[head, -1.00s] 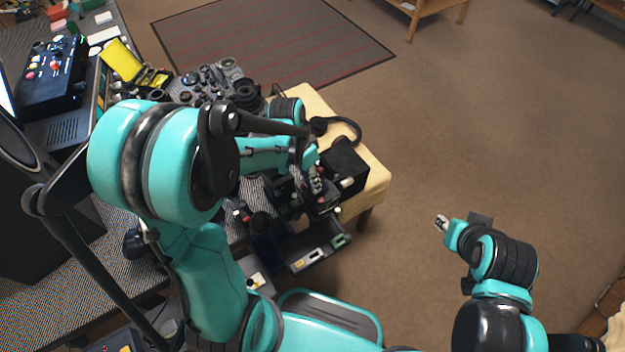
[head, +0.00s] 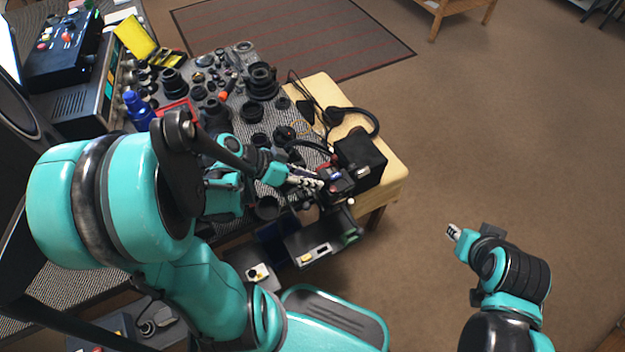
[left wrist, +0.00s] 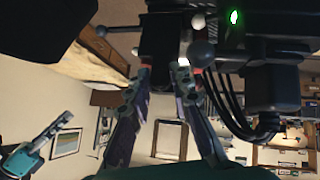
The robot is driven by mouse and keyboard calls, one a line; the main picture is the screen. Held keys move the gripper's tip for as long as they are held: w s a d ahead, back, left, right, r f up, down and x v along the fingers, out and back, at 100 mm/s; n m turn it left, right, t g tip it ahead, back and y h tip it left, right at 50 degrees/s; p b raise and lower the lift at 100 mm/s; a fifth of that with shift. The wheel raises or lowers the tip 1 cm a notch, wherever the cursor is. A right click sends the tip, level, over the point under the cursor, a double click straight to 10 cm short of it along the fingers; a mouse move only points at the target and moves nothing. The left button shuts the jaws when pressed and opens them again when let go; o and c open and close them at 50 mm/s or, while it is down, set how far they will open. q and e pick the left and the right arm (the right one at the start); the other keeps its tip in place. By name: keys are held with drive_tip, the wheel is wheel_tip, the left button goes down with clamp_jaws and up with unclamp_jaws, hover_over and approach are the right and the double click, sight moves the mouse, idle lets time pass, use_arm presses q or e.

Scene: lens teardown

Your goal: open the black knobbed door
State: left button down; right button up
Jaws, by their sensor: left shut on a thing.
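A small dark device (head: 340,182) stands at the table's right end, partly hidden by my left gripper (head: 318,184). In the left wrist view, a black block (left wrist: 160,38), which looks like part of the knobbed door, lies between the tips of my left gripper (left wrist: 165,74). The fingers are closed against it with a gap the block's width. A grey ball knob (left wrist: 201,53) is just right of the right fingertip. The door's hinge and full outline are hidden. My right gripper (head: 453,231) hangs over the floor at right, empty; its finger gap is too small to read.
Lens parts (head: 262,80) crowd the table behind. Open drawers (head: 312,250) jut out below the device. The floor (head: 480,130) at right is clear.

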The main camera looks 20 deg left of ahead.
use_arm(q)
drive_tip(key=shift+s+a+f, duration=0.1)
drive_tip(key=shift+f, duration=0.05)
idle(0.4)
drive_tip(key=c, duration=1.3)
unclamp_jaws()
drive_tip(key=shift+c, duration=0.2)
drive_tip(key=v, duration=1.2)
drive_tip(key=shift+s+f, duration=0.1)
drive_tip(key=shift+f, duration=0.1)
